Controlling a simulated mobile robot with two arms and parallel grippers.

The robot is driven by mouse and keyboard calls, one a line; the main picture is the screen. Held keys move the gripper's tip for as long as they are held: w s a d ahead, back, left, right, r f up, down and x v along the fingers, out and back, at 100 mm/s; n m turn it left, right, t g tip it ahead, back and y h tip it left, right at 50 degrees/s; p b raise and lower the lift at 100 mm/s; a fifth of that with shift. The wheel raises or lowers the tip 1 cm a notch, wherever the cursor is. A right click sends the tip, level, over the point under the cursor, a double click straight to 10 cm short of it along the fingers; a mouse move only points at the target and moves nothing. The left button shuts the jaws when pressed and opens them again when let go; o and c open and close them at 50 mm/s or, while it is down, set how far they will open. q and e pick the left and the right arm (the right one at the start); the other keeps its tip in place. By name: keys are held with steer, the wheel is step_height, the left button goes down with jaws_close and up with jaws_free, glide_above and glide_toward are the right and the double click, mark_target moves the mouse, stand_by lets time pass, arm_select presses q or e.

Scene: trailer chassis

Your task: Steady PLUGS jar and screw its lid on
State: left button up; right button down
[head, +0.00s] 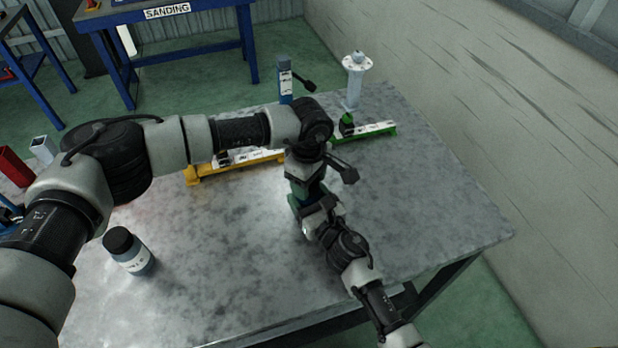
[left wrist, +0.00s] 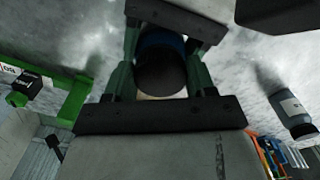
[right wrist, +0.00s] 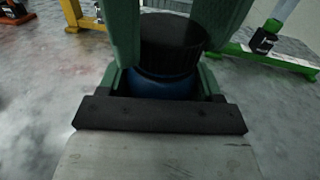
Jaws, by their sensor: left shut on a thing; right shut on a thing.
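A blue jar (right wrist: 150,84) stands between the green fingers of my right gripper (right wrist: 172,75), which is shut on its body. A black ribbed lid (right wrist: 172,42) sits on the jar's top; I cannot tell how tightly it is seated. My left gripper (left wrist: 162,72) comes from above and is shut on this lid, which shows round and dark in the left wrist view (left wrist: 160,70). In the head view my left gripper (head: 305,175) is directly above my right gripper (head: 308,208), and together they hide most of the jar. Its label is out of sight.
A second jar, grey-blue with a black cap (head: 130,252), stands at the table's left front. A yellow rail (head: 200,172) and a green rail (head: 375,132) lie behind the grippers. A blue bottle (head: 285,85) and white flanged post (head: 352,82) stand farther back. The table's right side (head: 430,200) is clear.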

arm_select(q)
steer(key=m, duration=0.4)
steer(key=shift+m, duration=0.4)
steer(key=m, duration=0.4)
steer(key=shift+a+m, duration=0.2)
steer(key=shift+m, duration=0.1)
steer(key=m, duration=0.4)
steer(key=shift+a+m, duration=0.1)
steer(key=shift+m, duration=0.2)
steer(key=m, duration=0.6)
steer(key=shift+a, duration=0.1)
steer(key=o, duration=0.9)
steer(key=shift+r, duration=0.1)
step_height(320, 180, up, 4)
steer(key=shift+r, duration=0.15)
